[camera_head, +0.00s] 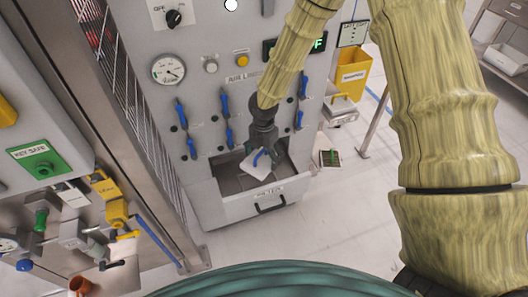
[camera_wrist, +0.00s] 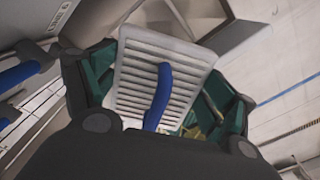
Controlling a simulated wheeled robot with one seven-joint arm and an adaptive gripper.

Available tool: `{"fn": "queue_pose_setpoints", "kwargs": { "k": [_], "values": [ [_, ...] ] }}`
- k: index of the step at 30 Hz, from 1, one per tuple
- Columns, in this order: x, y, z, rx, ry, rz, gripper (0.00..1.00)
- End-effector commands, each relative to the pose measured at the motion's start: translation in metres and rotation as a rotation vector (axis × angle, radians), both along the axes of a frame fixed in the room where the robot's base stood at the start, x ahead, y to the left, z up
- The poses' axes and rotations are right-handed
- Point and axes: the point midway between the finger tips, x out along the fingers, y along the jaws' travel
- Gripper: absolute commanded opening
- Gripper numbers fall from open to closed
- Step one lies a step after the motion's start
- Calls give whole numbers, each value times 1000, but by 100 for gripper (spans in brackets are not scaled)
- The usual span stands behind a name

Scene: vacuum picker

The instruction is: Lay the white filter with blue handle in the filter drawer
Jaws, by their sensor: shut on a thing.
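The white filter (camera_wrist: 140,82) with ribs and a blue handle (camera_wrist: 161,92) is between the fingers of my gripper (camera_wrist: 155,95) in the wrist view. In the head view my gripper (camera_head: 262,150) is shut on it and points down at the filter drawer. The filter (camera_head: 258,165) is tilted and lies within the drawer's outline; I cannot tell whether it touches the drawer floor. The filter drawer (camera_head: 270,206) is pulled open at the bottom of the grey cabinet, with a black handle and a label on its front.
Blue valve levers (camera_head: 225,102) stick out of the cabinet face above the drawer. A mesh panel (camera_head: 140,110) stands to the left. A yellow bin (camera_head: 352,72) stands at the back right. A small dark item with green (camera_head: 330,158) lies on the floor right of the drawer.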

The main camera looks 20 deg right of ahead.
Motion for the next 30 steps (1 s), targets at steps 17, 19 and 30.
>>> {"fn": "queue_pose_setpoints", "kwargs": {
  "k": [17, 19, 30],
  "values": [
    [14, -4, 0, 1, -1, -585, 60],
    [14, -5, -1, 0, 0, -588, 60],
    [14, -5, -22, -1, 1, -585, 60]
  ]
}}
